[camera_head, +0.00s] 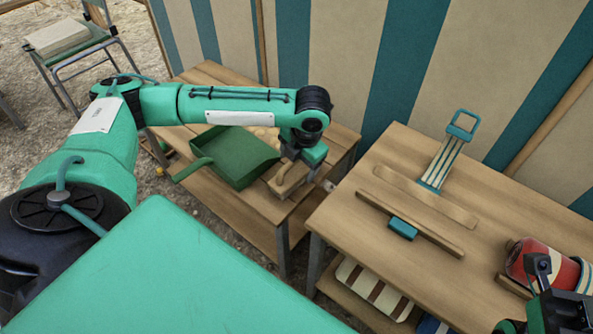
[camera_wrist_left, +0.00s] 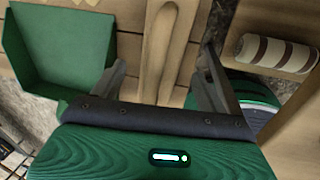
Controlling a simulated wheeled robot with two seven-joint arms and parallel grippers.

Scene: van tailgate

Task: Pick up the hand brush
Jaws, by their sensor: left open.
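The hand brush (camera_head: 291,183), with a light wooden body, lies on the left wooden table beside the green dustpan (camera_head: 238,160). My left gripper (camera_head: 301,157) is over the brush, pointing down. In the left wrist view my left gripper (camera_wrist_left: 163,66) is open, with one finger on each side of the long wooden brush (camera_wrist_left: 160,40). Both fingers look apart from it. Whether the fingertips are down at its height I cannot tell. The brush's near end is hidden behind my gripper's body. Part of my right gripper (camera_head: 552,312) shows at the bottom right; its fingers are not clear.
The dustpan also shows left of the brush in the wrist view (camera_wrist_left: 62,45). The right table (camera_head: 350,232) holds a striped brush with a teal loop, wooden strips, a teal block and a red jar (camera_head: 530,258). A striped wall stands behind both tables.

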